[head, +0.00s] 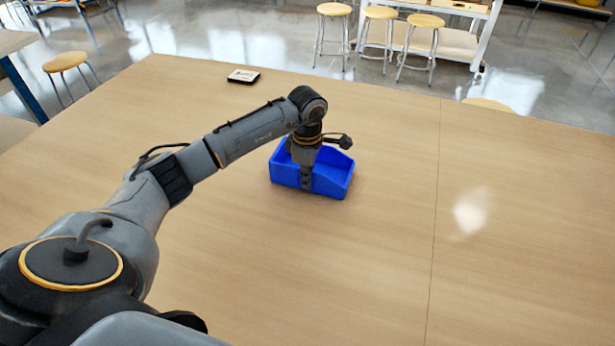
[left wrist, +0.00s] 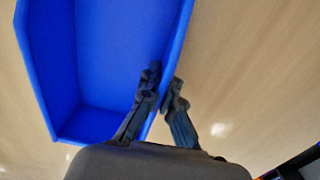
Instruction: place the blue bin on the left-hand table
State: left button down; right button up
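The blue bin (head: 330,180), an open box with a low front, sits upright on the wooden table (head: 230,240) near its middle. My left gripper (head: 306,182) points down at the bin's near wall. In the left wrist view, the bin (left wrist: 110,50) fills the upper left. There my left gripper (left wrist: 164,78) has one finger inside the bin and one outside, with the fingertips closed in on the wall between them. The inside of the bin that shows is empty. My right gripper is not in view.
A small dark-edged block with a white top (head: 243,76) lies near the table's far edge. A seam crosses the table right of the bin, with bare surface on both sides. Stools (head: 380,18) stand beyond the far edge. Part of another table (head: 12,42) shows at upper left.

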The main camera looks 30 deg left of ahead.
pick_arm(q)
jog(key=c, duration=1.5)
grip_release()
jog(key=shift+r, duration=0.25)
notch_tip(320, 180, up, 11)
jog(key=b, duration=0.3)
jog(key=shift+f+b, duration=0.15)
jog(key=shift+b, duration=0.25)
jog(key=shift+s+r, duration=0.1)
jog(key=shift+r, duration=0.35)
